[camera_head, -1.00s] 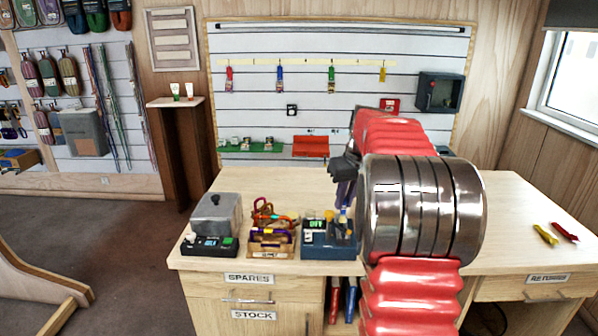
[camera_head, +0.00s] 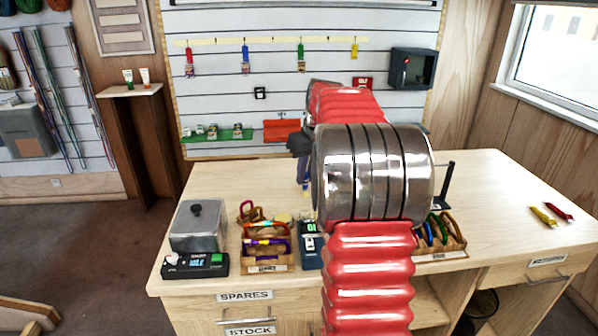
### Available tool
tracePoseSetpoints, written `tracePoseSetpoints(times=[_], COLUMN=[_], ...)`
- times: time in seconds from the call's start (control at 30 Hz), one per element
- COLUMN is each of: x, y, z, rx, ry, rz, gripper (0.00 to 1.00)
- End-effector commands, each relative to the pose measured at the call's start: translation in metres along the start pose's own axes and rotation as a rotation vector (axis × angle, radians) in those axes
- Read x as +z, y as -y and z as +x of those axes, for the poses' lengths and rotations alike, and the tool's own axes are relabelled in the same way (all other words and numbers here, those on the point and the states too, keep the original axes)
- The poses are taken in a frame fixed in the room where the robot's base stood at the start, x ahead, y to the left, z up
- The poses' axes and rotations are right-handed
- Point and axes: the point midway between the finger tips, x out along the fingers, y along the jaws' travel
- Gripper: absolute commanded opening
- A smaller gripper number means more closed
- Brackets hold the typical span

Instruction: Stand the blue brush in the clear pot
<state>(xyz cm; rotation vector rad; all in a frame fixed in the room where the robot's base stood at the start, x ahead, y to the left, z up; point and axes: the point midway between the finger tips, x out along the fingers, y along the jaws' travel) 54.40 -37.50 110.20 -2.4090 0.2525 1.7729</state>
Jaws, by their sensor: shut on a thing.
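My gripper (camera_head: 301,152) is dark and partly hidden behind my red arm. It is held above the workbench, behind the small boxes at the front. It is shut on a slim blue thing that hangs down below the jaws, which looks like the blue brush (camera_head: 305,184). Its lower end is near the bench top in the picture; I cannot tell whether it touches. I cannot make out the clear pot; my arm covers part of the bench.
On the workbench (camera_head: 480,190) stand a grey box with a black knob (camera_head: 199,228), a wooden tray of coloured gear (camera_head: 265,262), a blue device (camera_head: 310,245) and a rack of rings (camera_head: 445,235). Yellow and red pieces (camera_head: 552,213) lie at right. The right side is mostly clear.

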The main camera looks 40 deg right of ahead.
Motion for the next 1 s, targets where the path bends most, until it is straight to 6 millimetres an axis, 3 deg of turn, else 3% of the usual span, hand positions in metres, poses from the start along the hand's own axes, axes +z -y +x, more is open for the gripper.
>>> tracePoseSetpoints(times=[0.43, 1.0], x=[0.001, 0.011], y=[0.001, 0.000], z=[0.004, 0.038], rx=[-0.001, -0.001], ry=[0.001, 0.000], rz=[-0.002, 0.000], gripper=[0.00, 0.00])
